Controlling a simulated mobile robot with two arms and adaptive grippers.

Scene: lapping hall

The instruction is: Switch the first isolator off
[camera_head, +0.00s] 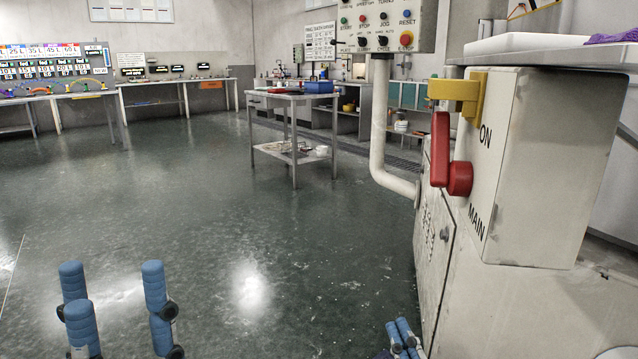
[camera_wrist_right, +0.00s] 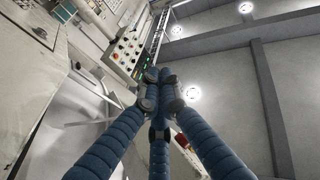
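The isolator is a pale box (camera_head: 550,165) on the machine side at the right of the head view, marked ON at the top and MAIN below. Its red handle (camera_head: 440,150) stands upright from a red hub (camera_head: 460,179), towards the ON mark. A yellow bracket (camera_head: 456,92) sticks out above the handle. My right gripper (camera_head: 404,330) is low in the head view, below and left of the handle, apart from it. In the right wrist view its blue fingers (camera_wrist_right: 160,82) meet at the tips with nothing seen between them. My left gripper (camera_head: 115,290) is open and empty at lower left.
A control panel (camera_head: 385,22) with buttons hangs on a white bent pipe (camera_head: 380,130) left of the isolator. A shelf edge (camera_head: 540,57) lies just above the box. A metal trolley table (camera_head: 292,98) stands farther back. The green floor at centre and left is clear.

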